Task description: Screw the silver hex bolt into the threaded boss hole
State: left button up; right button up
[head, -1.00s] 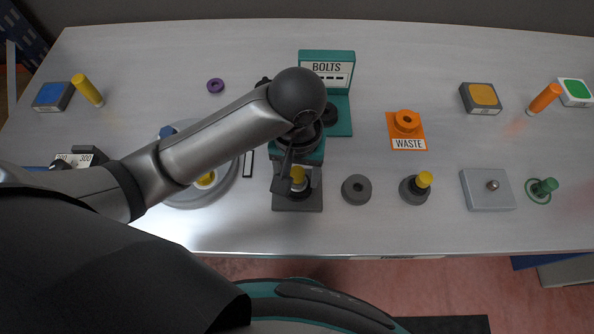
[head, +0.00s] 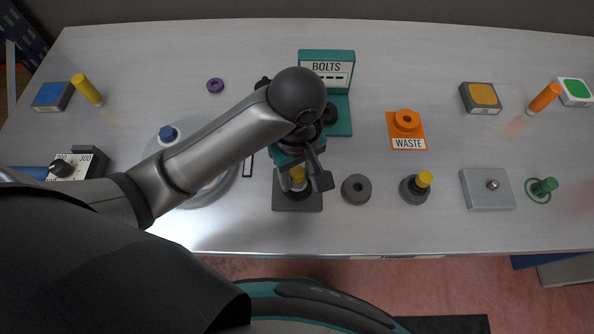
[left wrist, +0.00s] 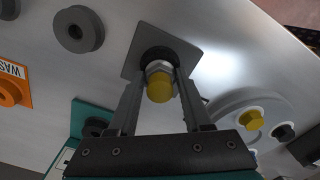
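The silver hex bolt (left wrist: 160,67) has a yellow cap and stands upright at the round dark boss (left wrist: 155,52) on a square grey plate (left wrist: 192,55). My left gripper (left wrist: 162,75) points down, with one finger on each side of the hex. It also shows in the head view (head: 302,180). I cannot tell whether the fingers touch the bolt. The boss hole and the bolt's thread are hidden. My right gripper is not in view.
The teal BOLTS stand (head: 340,65) is behind my gripper. An orange WASTE pad (head: 408,143) and a dial box (head: 75,163) are farther off.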

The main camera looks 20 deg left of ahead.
pick_arm(q)
jog(key=c, duration=0.4)
jog(key=m, duration=1.2)
jog(key=shift+f, duration=0.1)
jog(key=o, duration=0.7)
jog(key=shift+o, duration=0.2)
jog(key=n, duration=0.6)
jog(key=shift+d, duration=0.1)
jog(key=n, duration=0.6)
